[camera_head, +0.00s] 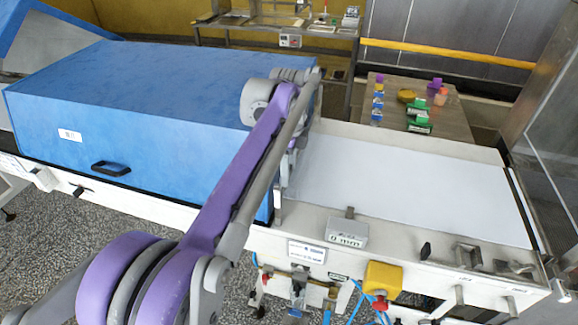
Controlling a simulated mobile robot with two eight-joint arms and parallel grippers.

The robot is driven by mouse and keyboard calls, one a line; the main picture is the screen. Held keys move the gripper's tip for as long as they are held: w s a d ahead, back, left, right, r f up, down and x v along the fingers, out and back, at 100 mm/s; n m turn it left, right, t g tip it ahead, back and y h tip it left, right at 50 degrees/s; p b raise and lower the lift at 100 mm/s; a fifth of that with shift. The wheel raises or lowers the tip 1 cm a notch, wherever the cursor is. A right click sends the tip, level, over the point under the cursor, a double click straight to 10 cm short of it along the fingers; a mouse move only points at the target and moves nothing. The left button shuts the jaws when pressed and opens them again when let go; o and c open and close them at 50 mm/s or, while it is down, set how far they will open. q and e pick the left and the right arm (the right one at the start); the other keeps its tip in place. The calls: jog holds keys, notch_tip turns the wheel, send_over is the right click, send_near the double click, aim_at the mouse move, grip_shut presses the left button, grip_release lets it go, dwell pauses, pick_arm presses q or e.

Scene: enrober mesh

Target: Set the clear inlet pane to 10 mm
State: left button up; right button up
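My purple and grey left arm comes in from the lower left and reaches over the front of the blue hood (130,100). Its wrist hangs down at the hood's right end, where the white belt (405,185) begins. My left gripper (289,172) is small and mostly covered by the arm there, so its opening cannot be told. The clear inlet pane cannot be made out apart from the arm and the hood's end. A grey block (347,235) with a post sits on the machine's near rail; its label seems to read "0 mm". My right gripper is not in view.
A yellow box (383,278) hangs on the front, with blue hoses below. Metal clamps (467,253) stand on the near rail at right. A table (450,122) with small coloured items stands behind the belt. The belt is bare.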

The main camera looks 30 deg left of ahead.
pick_arm(q)
jog(key=o, duration=0.5)
jog(key=shift+c, duration=0.2)
notch_tip(320, 180, up, 11)
jog(key=p, duration=0.1)
jog(key=shift+f, duration=0.1)
dwell(0.4)
